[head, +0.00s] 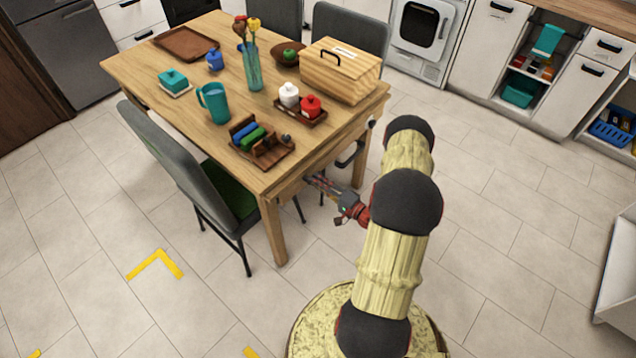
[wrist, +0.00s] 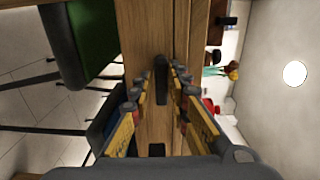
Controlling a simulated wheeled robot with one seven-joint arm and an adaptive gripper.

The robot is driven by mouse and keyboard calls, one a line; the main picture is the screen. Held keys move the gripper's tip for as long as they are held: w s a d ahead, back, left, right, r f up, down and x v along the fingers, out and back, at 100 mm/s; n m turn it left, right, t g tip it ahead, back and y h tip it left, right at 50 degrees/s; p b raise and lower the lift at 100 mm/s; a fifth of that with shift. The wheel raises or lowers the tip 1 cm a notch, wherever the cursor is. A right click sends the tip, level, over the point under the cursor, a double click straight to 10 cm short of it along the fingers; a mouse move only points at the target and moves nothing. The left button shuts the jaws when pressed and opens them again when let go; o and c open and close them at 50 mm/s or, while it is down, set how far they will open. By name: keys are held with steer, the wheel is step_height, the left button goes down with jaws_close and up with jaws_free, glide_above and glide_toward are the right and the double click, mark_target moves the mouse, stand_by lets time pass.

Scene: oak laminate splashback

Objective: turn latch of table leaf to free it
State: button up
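The wooden table (head: 150,68) stands in the head view, with its near end facing my arm. My gripper (head: 312,181) is low at that end, just under the tabletop edge. In the wrist view my gripper (wrist: 160,92) is open, its fingers apart. A dark elongated piece, apparently the latch (wrist: 161,80), lies against the wood between and beyond the fingertips. Contact cannot be made out. In the head view my gripper and the table edge hide this piece. A black handle-like fitting (head: 350,155) shows on the table end to the right of my gripper.
A grey chair with a green seat (head: 236,192) stands close left of my gripper. On the table are a wooden bread box (head: 340,74), a teal mug (head: 214,103), a vase (head: 252,68) and a brown caddy (head: 262,152). The floor right of the table is clear.

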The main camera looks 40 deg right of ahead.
steer(key=o, duration=0.3)
steer(key=shift+r, duration=0.1)
steer(key=s, duration=0.8)
steer(key=s+d, duration=0.1)
steer(key=s, duration=0.3)
stand_by(0.5)
